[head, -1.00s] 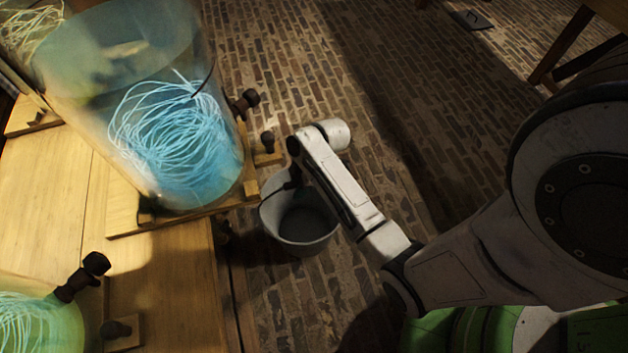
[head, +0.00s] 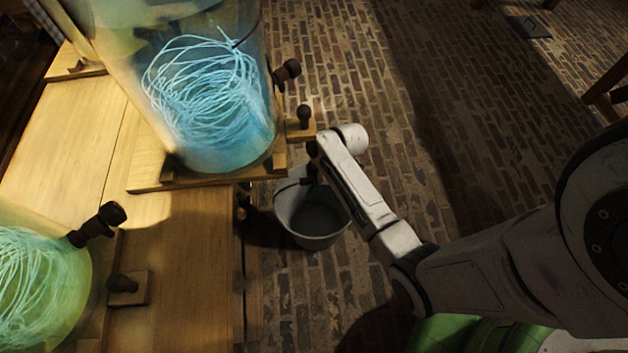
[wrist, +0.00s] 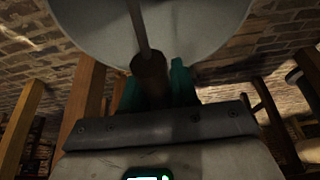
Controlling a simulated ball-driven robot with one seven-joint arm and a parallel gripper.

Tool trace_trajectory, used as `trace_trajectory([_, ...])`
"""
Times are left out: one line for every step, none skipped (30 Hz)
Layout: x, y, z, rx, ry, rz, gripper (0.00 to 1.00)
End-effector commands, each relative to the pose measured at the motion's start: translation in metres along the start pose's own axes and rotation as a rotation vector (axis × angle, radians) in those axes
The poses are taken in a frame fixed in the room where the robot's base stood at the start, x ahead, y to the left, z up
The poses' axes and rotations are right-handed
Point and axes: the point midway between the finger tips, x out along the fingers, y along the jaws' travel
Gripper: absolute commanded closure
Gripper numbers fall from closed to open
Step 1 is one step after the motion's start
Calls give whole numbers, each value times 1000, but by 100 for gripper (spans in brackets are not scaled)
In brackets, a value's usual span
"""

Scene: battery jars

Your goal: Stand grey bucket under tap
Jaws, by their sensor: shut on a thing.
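The grey bucket (head: 318,236) hangs beside the table's right edge, below the tabletop, open top up. My gripper (wrist: 155,85) is shut on the brown grip of the bucket's wire handle. In the wrist view the pale bucket wall (wrist: 200,30) fills the top behind the grip. In the head view my forearm hides part of the bucket's right rim. A dark tap (head: 286,72) sticks out of the blue glass jar (head: 215,145). Another tap (head: 98,224) is on the green jar (head: 50,295). The bucket is under neither tap. I cannot tell whether it touches the floor.
The wooden table (head: 190,240) carries both jars on wooden bases. A dark knob (head: 304,116) on a block overhangs the table edge close to my gripper. The brick floor (head: 380,90) is open to the right. Wooden furniture (head: 608,88) stands far right.

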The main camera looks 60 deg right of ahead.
Motion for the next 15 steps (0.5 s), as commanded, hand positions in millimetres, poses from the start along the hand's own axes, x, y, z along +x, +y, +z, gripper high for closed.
trace_trajectory([-2,2,-2,-2,2,4,100])
trace_trajectory([-2,2,-2,-2,2,4,100])
trace_trajectory([-1,2,-1,-2,2,4,100])
trace_trajectory([-1,2,-1,-2,2,4,100])
trace_trajectory([0,2,-1,-2,2,4,100])
trace_trajectory([2,0,0,-1,0,0,69])
trace_trajectory([1,0,0,-1,0,0,66])
trace_trajectory([1,0,0,0,0,0,64])
trace_trajectory([1,0,0,0,0,0,60])
trace_trajectory([1,0,0,0,0,0,57])
trace_trajectory([1,0,0,0,0,0,54])
trace_trajectory([1,0,0,0,0,0,50])
trace_trajectory([1,0,0,0,0,0,47])
trace_trajectory([1,0,0,0,0,0,46])
trace_trajectory([1,0,0,0,0,0,46])
